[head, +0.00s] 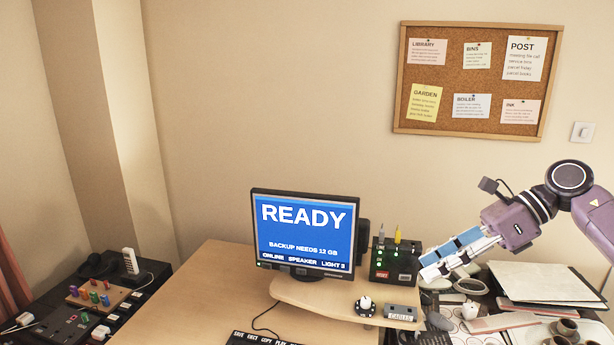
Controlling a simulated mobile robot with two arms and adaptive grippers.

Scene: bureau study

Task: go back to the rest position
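My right gripper (431,266) comes in from the right on a purple and black wrist. It points left and down, in front of the wall and over the right part of the desk area. Its two light fingers with blue faces lie close together in this view, and I cannot tell whether there is a gap between them. I see no separate object in them. The fingertips appear just right of the black box with green lights (393,262); whether they touch it cannot be told. My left gripper is not in view.
A monitor (304,232) reading READY stands on the wooden desk (205,300), with a keyboard (262,338) in front. Papers, cups and a cable coil (470,286) clutter the right. A dark side table (140,303) holds small devices at left. A corkboard (478,80) hangs above.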

